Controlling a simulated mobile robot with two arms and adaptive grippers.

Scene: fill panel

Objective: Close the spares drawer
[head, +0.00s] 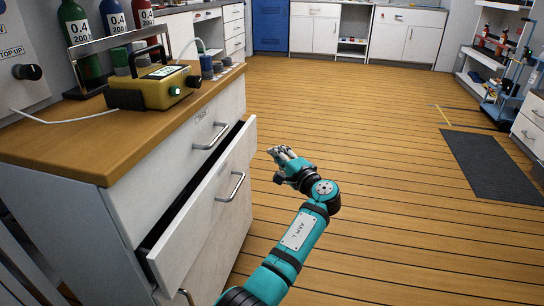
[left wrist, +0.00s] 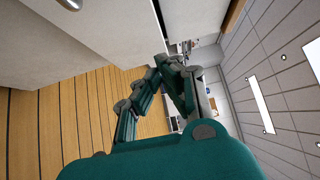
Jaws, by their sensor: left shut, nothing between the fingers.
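In the head view a white cabinet under a wooden worktop has one drawer standing partly open (head: 210,211), with a dark gap above its front and a metal bar handle (head: 236,187). I take it to be the spares drawer; the small label on the closed drawer above (head: 165,160) is too small to read. My left gripper (head: 279,151) is shut and empty, to the right of the open drawer front and apart from it. In the left wrist view its fingers (left wrist: 168,62) come together beside pale panels (left wrist: 110,25). My right gripper is out of view.
Wooden floor (head: 370,190) to the right is clear, with a dark mat (head: 490,165). A trolley (head: 505,105) stands far right.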

